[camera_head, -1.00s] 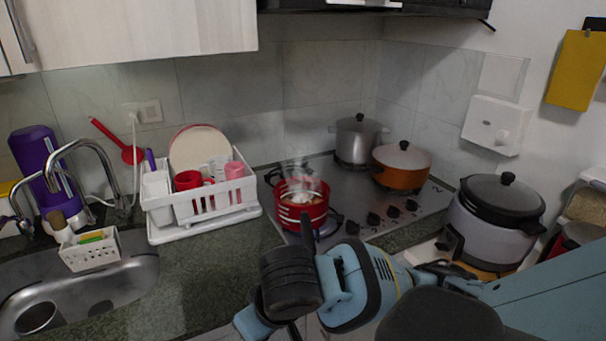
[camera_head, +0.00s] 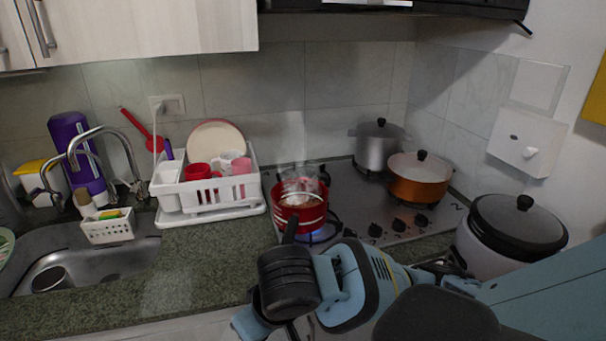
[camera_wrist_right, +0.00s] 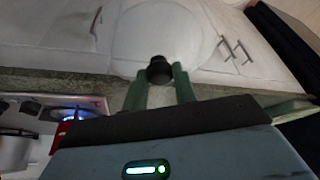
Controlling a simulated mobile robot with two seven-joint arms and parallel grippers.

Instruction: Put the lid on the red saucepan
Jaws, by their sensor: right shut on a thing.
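The red saucepan (camera_head: 299,219) sits on the front left burner of the stove, uncovered, with steam rising and a blue flame beneath. Its dark handle points toward me. In the right wrist view, a clear round lid (camera_wrist_right: 140,38) with a black knob is in front of my right gripper (camera_wrist_right: 160,74). The green fingers are shut on the knob. A small red part beside a flame shows at the left of that view. In the head view my right arm crosses the lower middle, in front of the stove; its fingers and the lid are hidden there. My left gripper is not in view.
An orange pot (camera_head: 419,184) and a steel pot (camera_head: 378,150), both lidded, stand behind on the stove (camera_head: 352,205). A large lidded cooker (camera_head: 490,255) stands at right. A white dish rack (camera_head: 212,212) is left of the saucepan. The counter (camera_head: 190,268) at front left is clear.

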